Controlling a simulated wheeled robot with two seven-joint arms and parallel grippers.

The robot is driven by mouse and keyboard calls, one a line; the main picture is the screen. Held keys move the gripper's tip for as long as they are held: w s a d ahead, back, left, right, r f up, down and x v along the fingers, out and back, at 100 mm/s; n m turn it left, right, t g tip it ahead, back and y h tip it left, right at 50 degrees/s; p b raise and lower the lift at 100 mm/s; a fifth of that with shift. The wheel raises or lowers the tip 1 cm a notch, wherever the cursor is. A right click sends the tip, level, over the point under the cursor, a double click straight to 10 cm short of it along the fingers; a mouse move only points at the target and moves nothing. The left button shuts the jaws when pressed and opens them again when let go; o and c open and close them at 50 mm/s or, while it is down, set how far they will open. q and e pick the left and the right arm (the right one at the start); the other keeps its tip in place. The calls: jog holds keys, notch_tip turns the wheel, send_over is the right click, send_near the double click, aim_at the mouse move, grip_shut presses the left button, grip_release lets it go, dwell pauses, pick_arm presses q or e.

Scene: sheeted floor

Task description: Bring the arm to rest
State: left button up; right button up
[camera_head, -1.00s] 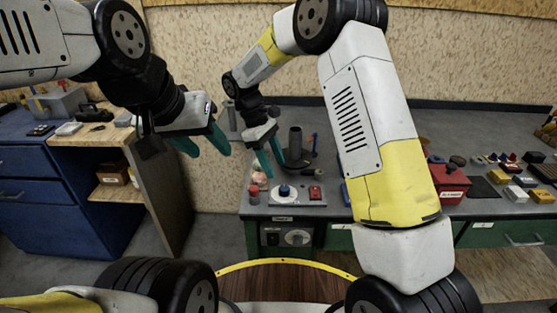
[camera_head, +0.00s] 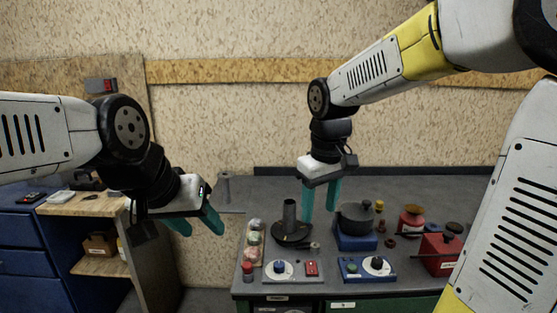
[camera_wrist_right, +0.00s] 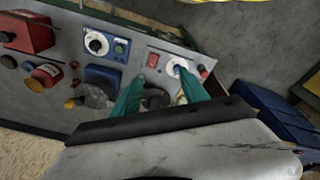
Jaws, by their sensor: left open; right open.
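My left gripper (camera_head: 199,228) has two teal fingers set apart, with nothing between them. It hangs in front of the wooden shelf unit, left of the grey bench. My right gripper (camera_head: 319,212) points down above the grey bench (camera_head: 400,218), its teal fingers apart and empty. In the head view it overlaps the area between a dark round stand with an upright tube (camera_head: 290,213) and a dark pot (camera_head: 356,216). In the right wrist view its fingers (camera_wrist_right: 161,75) also show apart, with bench items beyond them. My right forearm reaches in from the upper right.
The pot sits on a blue base (camera_head: 355,242). Two control boxes, one grey (camera_head: 294,277) and one blue (camera_head: 366,276), stand along the front edge. A red box (camera_head: 437,260) is to the right. A wooden shelf unit (camera_head: 150,245) stands left of the bench.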

jog(key=s+d+r+m+t+y, duration=0.1)
jog(key=s+d+m+t, duration=0.1)
jog(key=s, duration=0.3)
jog(key=s+d+r+m+t, duration=0.1)
jog(key=s+d+m+t, duration=0.1)
jog(key=s, duration=0.4)
jog(key=shift+s+d+r+m+y, duration=0.35)
jog(key=shift+d+m, duration=0.2)
jog(key=shift+m, duration=0.25)
